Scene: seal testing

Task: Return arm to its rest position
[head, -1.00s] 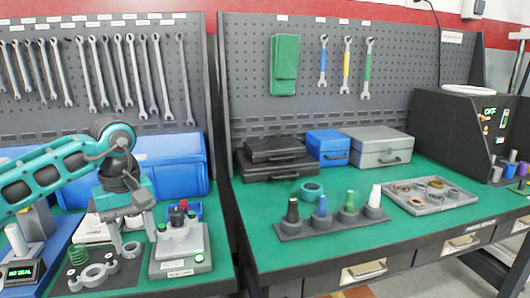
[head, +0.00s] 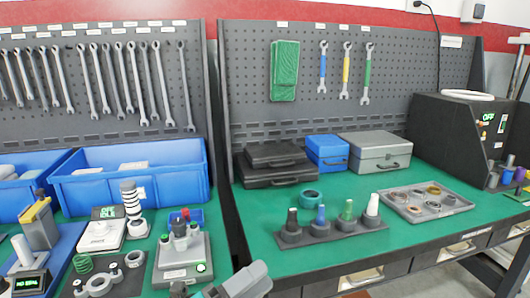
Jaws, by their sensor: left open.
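My left gripper (head: 228,286) shows only in part at the bottom edge, near the front edge of the left workbench, as grey and dark pieces. It is open, with nothing visible in it, and most of my left arm is cut off below the picture. A grey test fixture (head: 182,272) with a green light and several cylinders on top stands just behind and left of it. My right gripper is out of view.
The left bench holds a small display unit (head: 101,235), a striped post (head: 131,205), a green spring (head: 83,263) and blue bins (head: 130,190). The right bench (head: 265,225) carries a nozzle rack (head: 334,235), a ring tray (head: 428,208), cases and a black machine (head: 450,130). A gap separates the benches.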

